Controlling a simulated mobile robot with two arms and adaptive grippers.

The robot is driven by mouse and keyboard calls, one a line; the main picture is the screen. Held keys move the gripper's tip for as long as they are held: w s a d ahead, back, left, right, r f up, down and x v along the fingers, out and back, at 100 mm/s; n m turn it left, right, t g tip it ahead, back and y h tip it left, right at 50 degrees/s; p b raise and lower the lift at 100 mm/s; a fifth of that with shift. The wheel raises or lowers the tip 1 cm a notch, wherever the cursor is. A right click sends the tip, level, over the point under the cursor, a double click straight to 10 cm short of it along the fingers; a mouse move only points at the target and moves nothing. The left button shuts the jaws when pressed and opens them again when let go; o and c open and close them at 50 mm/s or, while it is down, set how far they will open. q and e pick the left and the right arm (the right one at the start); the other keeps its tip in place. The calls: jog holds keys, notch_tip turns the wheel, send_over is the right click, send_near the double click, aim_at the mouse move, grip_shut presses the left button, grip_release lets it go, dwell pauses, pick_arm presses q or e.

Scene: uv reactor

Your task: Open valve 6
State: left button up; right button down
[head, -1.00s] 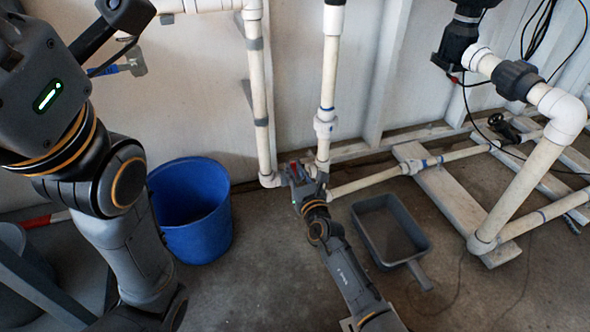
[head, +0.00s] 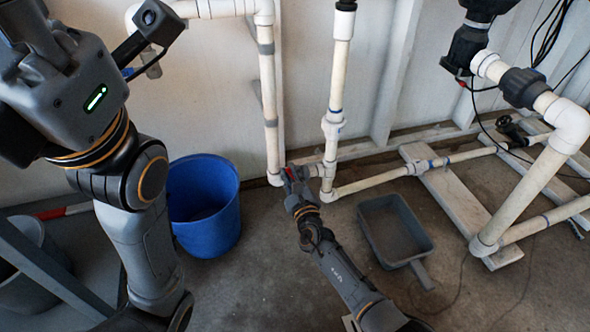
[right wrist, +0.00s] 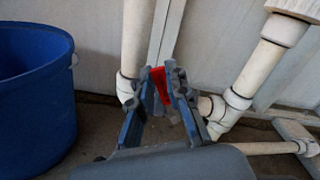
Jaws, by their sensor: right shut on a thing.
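The red valve handle (right wrist: 160,82) sits low between two white vertical pipes, by the short pipe piece at their foot. My right gripper (head: 290,174) reaches down to it in the head view and hides most of the valve there. In the right wrist view, the blue-grey fingers of my right gripper (right wrist: 161,88) stand on either side of the red handle and are shut on it. The valve body is mostly hidden behind the fingers. My left gripper (head: 150,66) is at the upper left, mostly hidden by its own arm, and its jaws cannot be made out.
A blue bucket (head: 234,205) stands left of the valve. A grey tray (head: 428,249) lies on the floor to the right. White pipes (head: 372,182) run low to the right, past wooden boards (head: 440,180). The wall is close behind the valve.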

jog(key=shift+s+a+f+n, duration=0.15)
jog(key=shift+a+f+n, duration=0.15)
jog(key=shift+n, duration=0.3)
jog(key=c, duration=1.3)
grip_release()
